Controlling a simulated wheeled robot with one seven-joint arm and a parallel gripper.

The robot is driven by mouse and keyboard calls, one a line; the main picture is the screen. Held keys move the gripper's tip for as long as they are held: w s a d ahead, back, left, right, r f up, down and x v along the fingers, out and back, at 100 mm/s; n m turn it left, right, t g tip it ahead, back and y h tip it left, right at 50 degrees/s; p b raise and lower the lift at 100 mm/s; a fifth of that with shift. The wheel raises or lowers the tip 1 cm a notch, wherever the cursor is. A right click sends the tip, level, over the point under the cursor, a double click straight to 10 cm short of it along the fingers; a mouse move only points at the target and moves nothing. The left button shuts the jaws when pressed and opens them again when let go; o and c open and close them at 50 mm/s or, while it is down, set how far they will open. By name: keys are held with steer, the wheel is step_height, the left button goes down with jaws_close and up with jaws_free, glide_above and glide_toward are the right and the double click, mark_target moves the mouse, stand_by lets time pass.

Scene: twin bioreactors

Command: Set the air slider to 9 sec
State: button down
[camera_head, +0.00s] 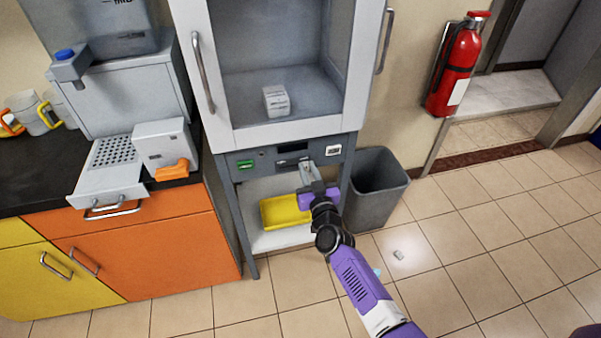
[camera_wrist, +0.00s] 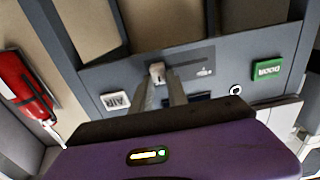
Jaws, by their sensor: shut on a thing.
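The control panel (camera_head: 270,156) is a dark grey strip under the glass-fronted cabinet. In the wrist view the panel (camera_wrist: 215,88) appears upside down, with a white AIR label (camera_wrist: 115,100) and a green DOOR label (camera_wrist: 267,69). A small pale slider knob (camera_wrist: 157,70) sits at one end of a dark horizontal slot (camera_wrist: 190,60), the end towards the AIR label. My gripper (camera_head: 306,164) reaches the panel from the front, and its fingertips (camera_wrist: 158,82) are shut on the knob. No seconds marks are readable. A dark display is partly hidden behind the fingers.
A yellow tray (camera_head: 285,212) lies on the shelf below the panel. A grey bin (camera_head: 377,190) stands close right of my gripper. A counter with an orange cabinet (camera_head: 150,255) is at left.

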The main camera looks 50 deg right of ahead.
steer(key=shift+s+d, duration=0.15)
steer(key=shift+d, duration=0.05)
steer(key=c, duration=1.3)
jaws_free()
steer(key=p+v, duration=0.1)
steer(key=v, duration=0.6)
steer(key=shift+s+a+p, duration=0.25)
steer(key=shift+s+p, duration=0.1)
steer(key=shift+p, duration=0.05)
